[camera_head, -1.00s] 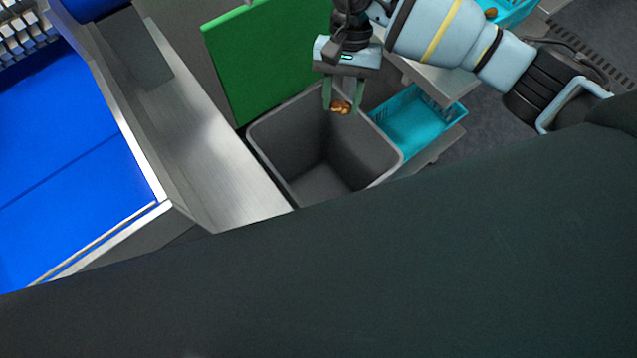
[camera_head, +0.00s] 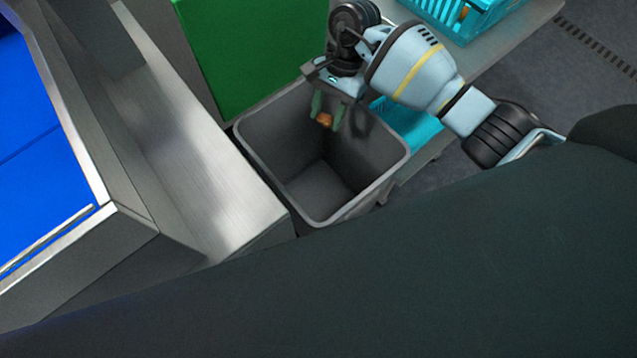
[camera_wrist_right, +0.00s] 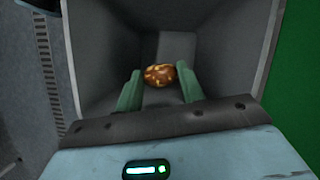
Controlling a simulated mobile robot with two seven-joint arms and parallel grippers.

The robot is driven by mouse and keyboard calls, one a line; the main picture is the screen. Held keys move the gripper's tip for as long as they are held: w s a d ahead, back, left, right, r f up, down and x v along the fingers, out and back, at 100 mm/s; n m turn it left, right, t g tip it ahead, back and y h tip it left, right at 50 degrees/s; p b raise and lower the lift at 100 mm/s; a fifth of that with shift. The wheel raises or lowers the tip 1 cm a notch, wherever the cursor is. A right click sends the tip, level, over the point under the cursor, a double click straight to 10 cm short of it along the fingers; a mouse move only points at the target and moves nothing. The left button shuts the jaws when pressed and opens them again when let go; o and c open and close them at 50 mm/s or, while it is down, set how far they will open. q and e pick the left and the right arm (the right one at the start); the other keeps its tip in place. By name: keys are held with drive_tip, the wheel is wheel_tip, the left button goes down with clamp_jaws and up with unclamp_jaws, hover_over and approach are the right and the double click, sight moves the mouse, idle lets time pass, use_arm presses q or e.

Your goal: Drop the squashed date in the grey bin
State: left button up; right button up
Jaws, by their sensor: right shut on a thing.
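The squashed date (camera_head: 325,119) is brown with yellowish patches. It also shows in the right wrist view (camera_wrist_right: 160,75), between the two green fingertips. My right gripper (camera_head: 327,112) is shut on the date and holds it over the opening of the grey bin (camera_head: 270,140), near its back edge. In the right wrist view the bin's walls (camera_wrist_right: 95,45) surround the date and fingers (camera_wrist_right: 160,86), and the bin floor is below. My left gripper is not in view.
A green panel (camera_head: 255,45) stands behind the bin. A steel ledge (camera_head: 205,150) and a blue belt (camera_head: 45,170) lie to its left. A turquoise crate (camera_head: 408,122) sits right of the bin, partly hidden by my arm. Another turquoise crate (camera_head: 465,22) is at the top.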

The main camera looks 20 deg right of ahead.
wheel_tip(320, 180, down, 3)
drive_tip(key=shift+f+b, duration=0.1)
drive_tip(key=shift+b, duration=0.5)
drive_tip(key=shift+f, duration=0.35)
drive_tip(key=o, duration=0.8)
